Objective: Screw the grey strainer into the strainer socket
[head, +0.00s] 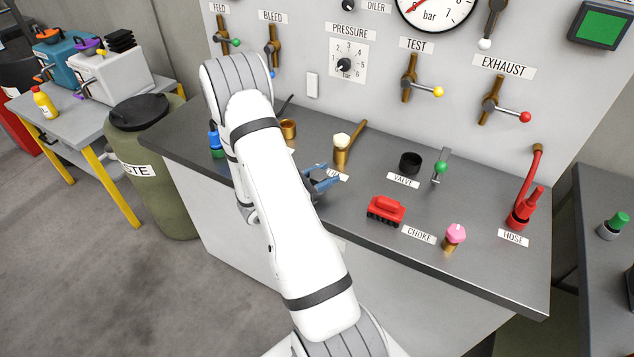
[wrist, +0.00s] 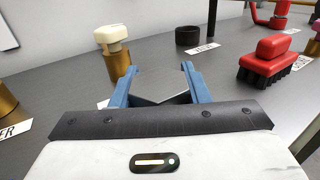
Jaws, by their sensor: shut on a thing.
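My gripper (head: 322,180) is low over the front middle of the bench. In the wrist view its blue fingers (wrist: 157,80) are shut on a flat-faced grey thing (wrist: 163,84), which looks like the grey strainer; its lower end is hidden. In the head view my arm hides most of it. An open brass socket (head: 288,129) stands on the bench up and left of my gripper. It also shows at the wrist view's left edge (wrist: 6,100), beside a label ending in "ER", so it is probably the strainer socket. The gripper is apart from it.
A brass fitting with a cream cap (head: 341,148) stands just behind my gripper. A red brush (head: 385,209), a black ring (head: 410,162), a pink-topped fitting (head: 454,237) and a red hose (head: 525,205) are to the right. A green-and-blue bottle (head: 215,143) is left.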

